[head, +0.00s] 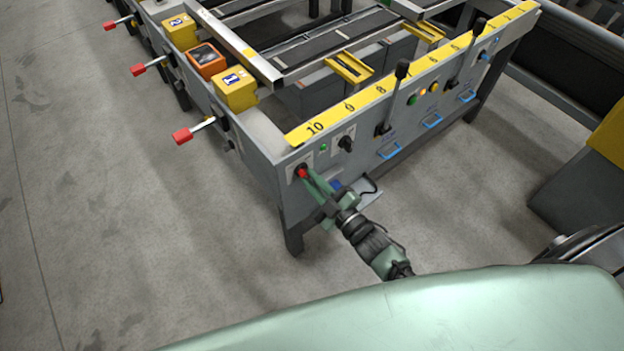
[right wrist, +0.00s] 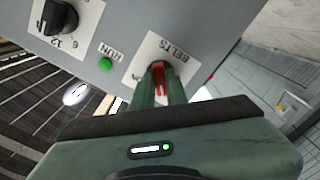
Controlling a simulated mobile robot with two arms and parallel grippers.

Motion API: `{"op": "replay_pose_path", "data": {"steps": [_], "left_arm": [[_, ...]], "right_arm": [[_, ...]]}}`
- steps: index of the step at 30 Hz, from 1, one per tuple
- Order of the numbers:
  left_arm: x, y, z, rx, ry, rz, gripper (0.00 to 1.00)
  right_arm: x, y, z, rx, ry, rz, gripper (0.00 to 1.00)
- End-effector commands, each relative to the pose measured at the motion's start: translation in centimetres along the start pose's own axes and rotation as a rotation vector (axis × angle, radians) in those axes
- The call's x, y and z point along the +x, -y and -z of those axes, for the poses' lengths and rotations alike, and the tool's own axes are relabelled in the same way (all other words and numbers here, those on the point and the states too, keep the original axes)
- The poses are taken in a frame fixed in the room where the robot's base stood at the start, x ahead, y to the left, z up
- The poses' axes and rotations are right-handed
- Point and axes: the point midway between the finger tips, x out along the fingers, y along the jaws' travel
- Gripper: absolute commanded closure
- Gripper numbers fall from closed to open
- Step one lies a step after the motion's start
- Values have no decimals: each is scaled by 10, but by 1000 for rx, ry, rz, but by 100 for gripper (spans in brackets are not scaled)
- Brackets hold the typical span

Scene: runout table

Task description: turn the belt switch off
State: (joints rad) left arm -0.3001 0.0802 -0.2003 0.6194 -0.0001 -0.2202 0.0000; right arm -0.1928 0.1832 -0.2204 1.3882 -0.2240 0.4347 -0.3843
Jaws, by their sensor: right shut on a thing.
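The belt switch (head: 301,171) is a red knob on a white plate at the near left corner of the grey runout table's front panel. In the right wrist view the red knob (right wrist: 159,77) sits on a plate lettered BELTS. My right gripper (head: 305,175) reaches the panel with its green fingers (right wrist: 158,88) shut on the red knob, one on each side. The fingers hide part of the knob and its base. My left gripper is not in view.
A green RUN light (right wrist: 106,64) and a black rotary knob (head: 345,143) sit beside the switch. Black levers (head: 401,70) and blue handles (head: 389,149) stick out farther along the panel. Red-tipped handles (head: 183,136) project on the left side. The floor (head: 130,240) is clear.

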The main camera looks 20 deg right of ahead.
Motion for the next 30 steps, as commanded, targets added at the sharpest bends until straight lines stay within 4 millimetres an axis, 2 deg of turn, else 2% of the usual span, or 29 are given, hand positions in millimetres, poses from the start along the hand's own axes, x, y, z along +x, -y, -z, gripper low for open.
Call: {"op": "replay_pose_path", "data": {"steps": [9,21,22,24,30], "left_arm": [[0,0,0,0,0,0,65],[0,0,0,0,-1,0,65],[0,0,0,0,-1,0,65],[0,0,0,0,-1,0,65],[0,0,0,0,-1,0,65]], "right_arm": [[0,1,0,-74,0,1,100],[0,1,0,-82,-1,1,100],[0,1,0,-82,0,1,84],[0,1,0,-82,0,1,65],[0,0,0,-80,0,1,65]]}}
